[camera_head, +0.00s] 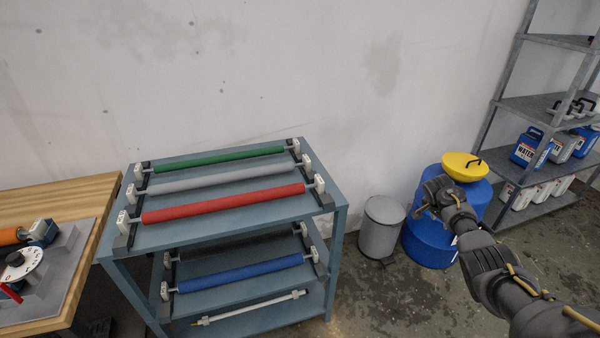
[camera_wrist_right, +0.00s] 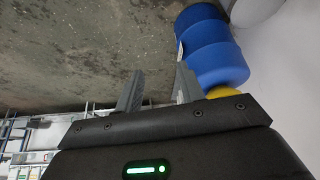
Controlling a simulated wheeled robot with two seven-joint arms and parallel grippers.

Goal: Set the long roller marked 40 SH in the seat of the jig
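Long rollers lie across a blue-grey rack (camera_head: 225,235). The top shelf holds a green roller (camera_head: 217,159), a grey roller (camera_head: 217,177) and a red roller (camera_head: 223,203). The shelf below holds a dark roller (camera_head: 235,247) and a blue roller (camera_head: 240,274). Their end markings are too small to read, so I cannot tell which is 40 SH. No seat of the jig can be made out for certain. My right gripper (camera_head: 428,197) is empty, well right of the rack; in the right wrist view its fingers (camera_wrist_right: 158,88) stand apart. My left gripper is out of view.
A wooden table (camera_head: 75,198) at left bears a grey plate (camera_head: 60,285) with an orange cylinder (camera_head: 8,236) and a white dial (camera_head: 22,265). A thin white rod (camera_head: 250,307) lies on the bottom shelf. A bin (camera_head: 381,228) and blue drum (camera_head: 432,240) stand near my right gripper.

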